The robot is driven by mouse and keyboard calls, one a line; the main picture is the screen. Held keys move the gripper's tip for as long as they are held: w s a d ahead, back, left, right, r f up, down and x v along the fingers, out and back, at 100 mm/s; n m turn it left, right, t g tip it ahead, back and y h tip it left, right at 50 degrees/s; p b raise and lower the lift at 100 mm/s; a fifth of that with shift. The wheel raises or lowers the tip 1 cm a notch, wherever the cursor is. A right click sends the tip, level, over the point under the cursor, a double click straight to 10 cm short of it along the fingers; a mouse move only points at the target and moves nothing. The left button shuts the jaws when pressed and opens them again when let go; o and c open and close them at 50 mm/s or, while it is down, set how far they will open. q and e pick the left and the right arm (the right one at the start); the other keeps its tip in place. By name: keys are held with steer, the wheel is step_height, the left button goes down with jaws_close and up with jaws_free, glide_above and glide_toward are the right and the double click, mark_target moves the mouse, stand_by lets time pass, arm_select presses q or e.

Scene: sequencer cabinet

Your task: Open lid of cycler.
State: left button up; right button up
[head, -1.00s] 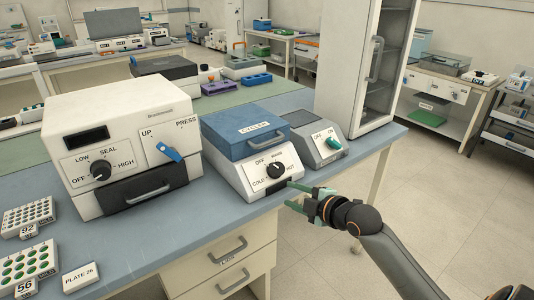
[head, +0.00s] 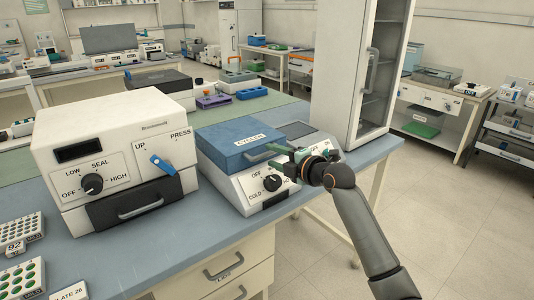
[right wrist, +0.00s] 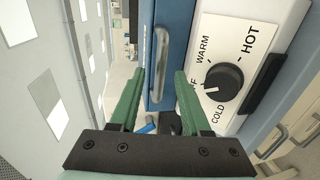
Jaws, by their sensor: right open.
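The cycler is a white box with a dial and a blue lid (head: 238,142) marked CYCLER, seen shut in the head view. In the right wrist view the blue lid front (right wrist: 182,40) carries a grey bar handle (right wrist: 160,65). My right gripper (head: 271,157) has green fingers and is open at the lid's front, above the dial (head: 271,183). In the right wrist view the handle shows between the two open fingertips (right wrist: 158,85); I cannot tell whether they touch it. My left gripper is not in view.
A white sealer (head: 115,155) stands left of the cycler. A grey device with a green switch, partly behind my right gripper, and a tall glass-door cabinet (head: 350,80) stand to the right. Well plates (head: 22,280) lie at the bench's front left. Open floor (head: 440,210) lies right of the bench.

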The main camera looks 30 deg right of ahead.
mark_target(268, 155)
steer(key=shift+x, duration=1.7)
jaws_close()
